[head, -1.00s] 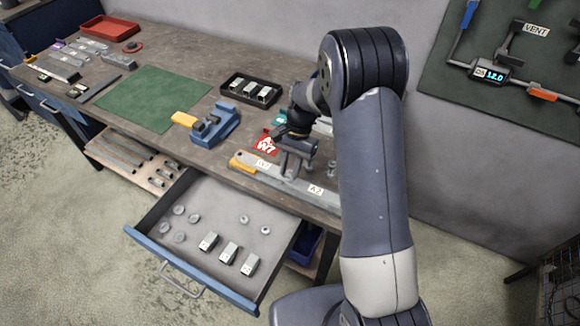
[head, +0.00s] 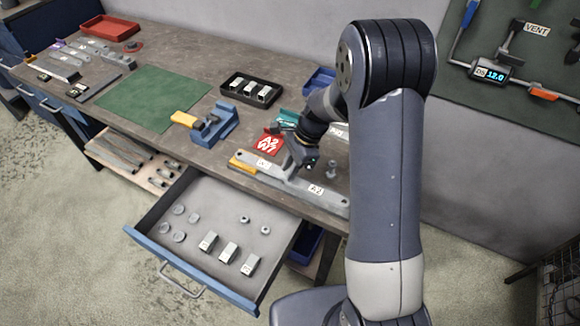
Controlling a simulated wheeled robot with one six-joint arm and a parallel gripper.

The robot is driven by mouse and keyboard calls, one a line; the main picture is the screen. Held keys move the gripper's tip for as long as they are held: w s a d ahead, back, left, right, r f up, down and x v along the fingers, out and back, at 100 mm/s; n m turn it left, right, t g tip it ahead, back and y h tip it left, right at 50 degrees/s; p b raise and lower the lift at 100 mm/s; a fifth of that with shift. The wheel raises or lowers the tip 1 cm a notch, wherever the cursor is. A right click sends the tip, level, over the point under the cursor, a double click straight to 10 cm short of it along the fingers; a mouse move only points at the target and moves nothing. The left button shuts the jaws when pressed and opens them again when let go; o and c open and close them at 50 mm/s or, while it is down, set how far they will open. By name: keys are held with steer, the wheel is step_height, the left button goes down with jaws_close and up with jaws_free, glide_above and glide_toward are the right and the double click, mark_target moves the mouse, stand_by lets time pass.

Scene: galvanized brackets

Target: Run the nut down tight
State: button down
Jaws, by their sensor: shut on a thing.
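My gripper (head: 298,166) points down at the grey bracket bar (head: 320,190) near the bench's front edge. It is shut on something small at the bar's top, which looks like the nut. The jaws hide it, so I cannot see its thread or how it seats. The bar lies flat, with a white label near its left part and an "A2" label near its right part. A yellow-orange piece (head: 241,162) shows at its left end. An upright bolt-like piece (head: 332,168) stands behind the bar, right of my gripper.
A red marked card (head: 268,144) lies behind the bar. The open drawer (head: 170,222) below holds washers, small nuts and blocks. The green mat (head: 150,98) is clear.

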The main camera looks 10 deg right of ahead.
steer(key=m+t, duration=0.1)
steer(key=m, duration=0.4)
steer(key=shift+s+r+t+p, duration=0.1)
steer(key=shift+t+p, duration=0.3)
steer(key=m+t+p, duration=0.1)
steer(key=m+p, duration=0.1)
steer(key=m, duration=0.2)
steer(key=shift+r+t, duration=0.15)
steer(key=shift+t, duration=0.25)
steer(key=m+h+p, duration=0.1)
steer(key=m+p, duration=0.1)
steer(key=m, duration=0.1)
steer(key=shift+t, duration=0.4)
steer(key=shift+f, duration=0.25)
steer(key=shift+r+m+p, duration=0.15)
steer(key=shift+m+p, duration=0.15)
steer(key=shift+m, duration=0.2)
steer(key=m, duration=0.1)
steer(key=m+h, duration=0.1)
steer(key=m, duration=0.1)
steer(key=shift+f+m+t, duration=0.2)
steer(key=shift+m+t, duration=0.1)
steer(key=shift+t, duration=0.1)
steer(key=shift+h, duration=0.3)
steer(key=c, duration=1.1)
jaws_free()
steer(key=shift+d, duration=0.1)
steer(key=shift+c, duration=0.2)
